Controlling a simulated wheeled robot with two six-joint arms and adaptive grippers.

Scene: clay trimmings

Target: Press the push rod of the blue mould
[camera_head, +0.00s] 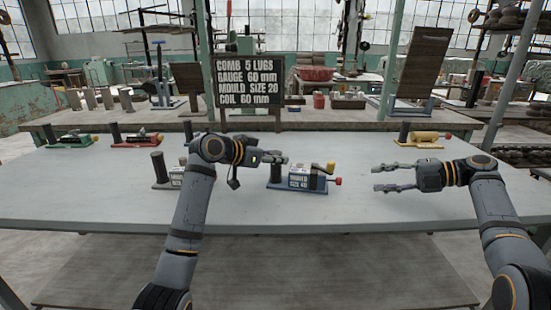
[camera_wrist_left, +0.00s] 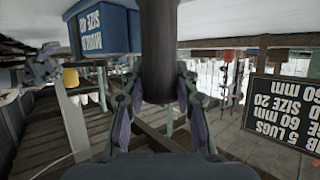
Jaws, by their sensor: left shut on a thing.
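A grey mould (camera_head: 161,183) stands left, partly behind my left arm. Green (camera_head: 70,140), red (camera_head: 137,139) and yellow (camera_head: 424,140) moulds stand at the back of the table (camera_head: 90,190). A dark sign (camera_head: 249,82) stands behind. The front strip is clear.

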